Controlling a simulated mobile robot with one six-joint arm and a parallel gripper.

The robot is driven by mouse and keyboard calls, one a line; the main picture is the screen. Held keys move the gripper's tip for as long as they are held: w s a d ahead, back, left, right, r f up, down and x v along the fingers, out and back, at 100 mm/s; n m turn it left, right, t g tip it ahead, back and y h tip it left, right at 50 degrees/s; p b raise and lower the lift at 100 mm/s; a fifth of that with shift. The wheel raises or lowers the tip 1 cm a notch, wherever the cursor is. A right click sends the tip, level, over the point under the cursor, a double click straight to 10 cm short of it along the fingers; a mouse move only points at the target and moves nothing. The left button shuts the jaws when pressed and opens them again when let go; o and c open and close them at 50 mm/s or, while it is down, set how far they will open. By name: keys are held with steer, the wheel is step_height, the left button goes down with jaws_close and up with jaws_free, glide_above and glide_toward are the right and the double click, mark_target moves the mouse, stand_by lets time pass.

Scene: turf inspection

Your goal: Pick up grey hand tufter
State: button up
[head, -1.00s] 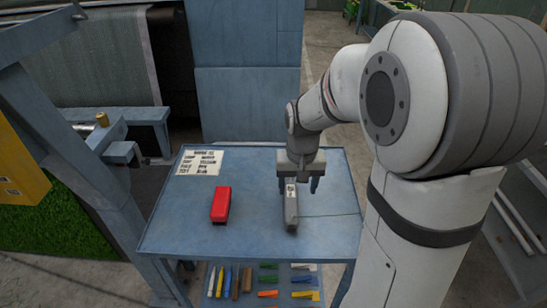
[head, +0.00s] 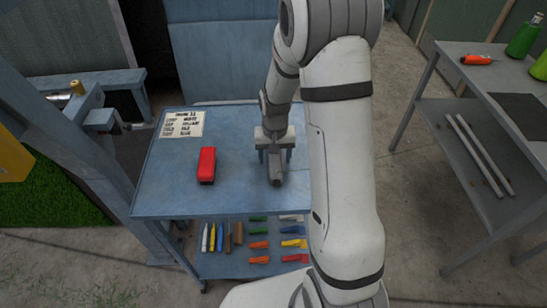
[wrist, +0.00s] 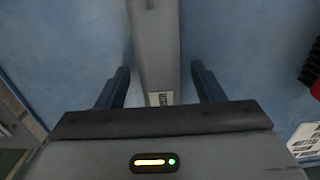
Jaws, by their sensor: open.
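The grey hand tufter (head: 277,172) lies on the blue table, right of the red tool. In the wrist view the grey hand tufter (wrist: 155,45) runs lengthwise between my two fingers, with a small printed label near my palm. My gripper (head: 275,157) is open over it, one finger on each side. In the wrist view my gripper (wrist: 160,80) shows gaps between both fingers and the tufter. I cannot tell the exact height of the fingertips above the table.
A red tool (head: 206,165) and a printed sheet (head: 182,125) lie on the blue table (head: 160,195). A lower shelf holds several coloured tools (head: 258,244). A second table (head: 440,75) with green bottles (head: 524,38) and an orange tool (head: 478,60) stands at the right.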

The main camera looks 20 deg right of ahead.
steer(key=shift+f, duration=0.1)
steer(key=c, duration=1.2)
steer(key=shift+c, duration=0.2)
